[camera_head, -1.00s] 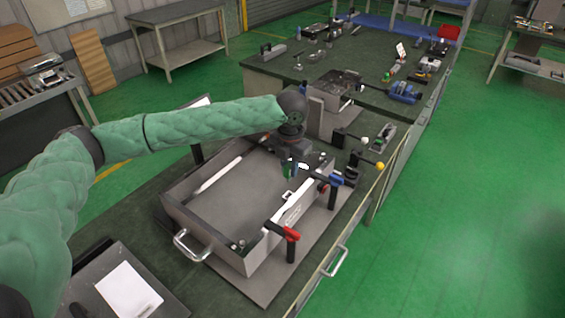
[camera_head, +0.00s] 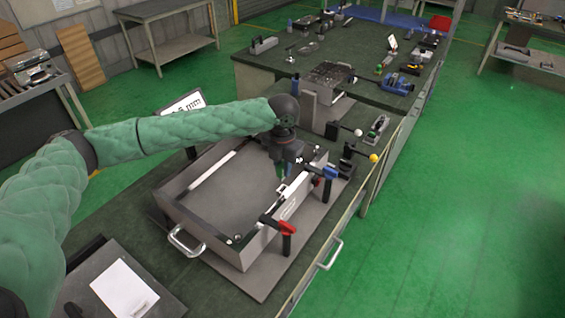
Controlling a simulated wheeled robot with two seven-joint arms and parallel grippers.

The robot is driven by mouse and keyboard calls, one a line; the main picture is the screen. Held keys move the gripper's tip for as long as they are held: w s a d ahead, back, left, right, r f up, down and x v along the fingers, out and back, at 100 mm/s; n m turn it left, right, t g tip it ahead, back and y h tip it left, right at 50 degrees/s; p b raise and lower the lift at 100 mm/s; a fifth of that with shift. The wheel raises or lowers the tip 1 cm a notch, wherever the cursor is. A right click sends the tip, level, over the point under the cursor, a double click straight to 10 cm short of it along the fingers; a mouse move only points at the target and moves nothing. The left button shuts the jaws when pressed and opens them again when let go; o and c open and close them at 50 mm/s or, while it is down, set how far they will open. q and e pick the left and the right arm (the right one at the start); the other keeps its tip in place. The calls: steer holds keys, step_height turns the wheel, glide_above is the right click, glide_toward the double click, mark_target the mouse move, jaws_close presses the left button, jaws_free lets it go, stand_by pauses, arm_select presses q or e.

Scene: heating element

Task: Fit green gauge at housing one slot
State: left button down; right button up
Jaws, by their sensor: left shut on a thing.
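The housing is an open grey metal box (camera_head: 177,206) on the workbench, with a handle on its near left side. My left gripper (camera_head: 283,166) points down over the box's right wall, towards its far end. It is shut on the small green gauge (camera_head: 284,174), which shows only as a thin green strip below the fingers. A small white bracket (camera_head: 281,190) sits on the right wall just in front of the gauge. Whether the gauge touches the wall or a slot is too small to tell. My right gripper is not in view.
A red-handled clamp (camera_head: 281,226) and a blue-handled clamp (camera_head: 328,172) stand along the right wall. A display (camera_head: 184,103) reading "mm" stands behind my left arm. White paper (camera_head: 124,289) lies front left. Another bench (camera_head: 310,62) with tools stands behind.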

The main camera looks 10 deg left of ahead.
arm_select(q)
steer(key=shift+d+f, duration=0.1)
steer(key=shift+f, duration=0.7)
steer(key=shift+f+b, duration=0.35)
steer(key=shift+f, duration=0.35)
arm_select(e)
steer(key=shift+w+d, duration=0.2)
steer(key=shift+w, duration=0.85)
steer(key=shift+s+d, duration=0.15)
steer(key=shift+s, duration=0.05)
